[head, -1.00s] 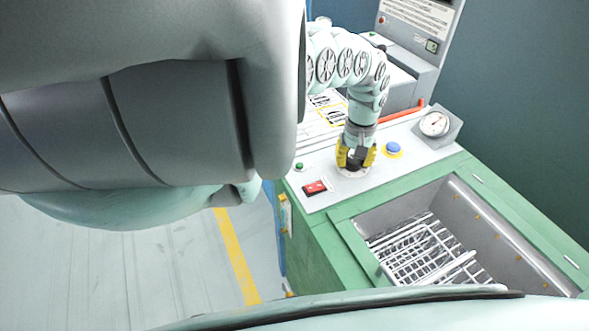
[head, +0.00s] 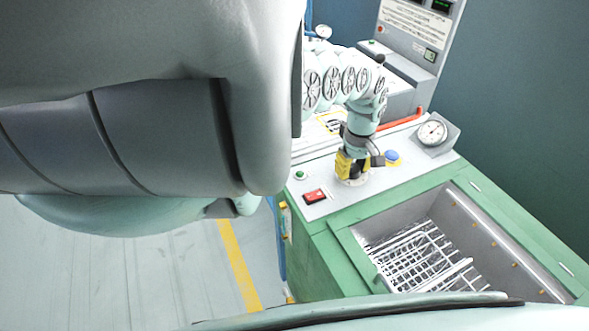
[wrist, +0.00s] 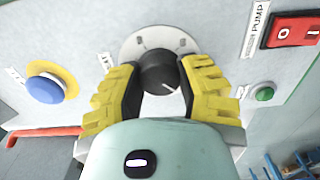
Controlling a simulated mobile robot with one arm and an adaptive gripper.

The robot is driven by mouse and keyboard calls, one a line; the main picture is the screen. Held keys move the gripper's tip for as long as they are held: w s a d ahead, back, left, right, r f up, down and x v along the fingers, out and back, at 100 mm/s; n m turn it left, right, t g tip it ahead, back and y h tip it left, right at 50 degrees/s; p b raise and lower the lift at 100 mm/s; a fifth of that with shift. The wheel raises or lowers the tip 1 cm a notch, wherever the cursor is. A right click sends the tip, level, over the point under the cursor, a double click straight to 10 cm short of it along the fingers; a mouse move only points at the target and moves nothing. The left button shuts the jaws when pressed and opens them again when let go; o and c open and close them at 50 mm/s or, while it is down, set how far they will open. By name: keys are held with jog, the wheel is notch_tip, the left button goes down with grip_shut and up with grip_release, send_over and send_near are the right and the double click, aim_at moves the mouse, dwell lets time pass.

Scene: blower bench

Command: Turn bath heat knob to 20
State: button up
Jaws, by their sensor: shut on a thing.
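The bath heat knob (wrist: 160,72) is a black round knob with a white pointer line on a pale round dial plate (wrist: 135,43). In the wrist view the pointer aims toward the lower right. My gripper (wrist: 158,80) has its yellow-padded fingers shut on the knob from both sides. In the head view my gripper (head: 351,165) points down at the panel and hides most of the knob. The dial plate's edge (head: 353,181) shows beneath it. The dial numbers are too blurred to read.
A blue button (wrist: 45,89) on a yellow ring and a green button (wrist: 264,94) flank the dial. A red pump switch (wrist: 291,31) sits at the upper right. A round gauge (head: 432,132) stands on the panel. A metal basin with a wire rack (head: 425,258) lies in front.

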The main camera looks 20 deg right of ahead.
aim_at(352, 167)
jog(key=shift+f, duration=0.1)
jog(key=o, duration=1.2)
jog(key=shift+o, duration=0.2)
notch_tip(352, 167, up, 12)
jog(key=shift+a, duration=0.1)
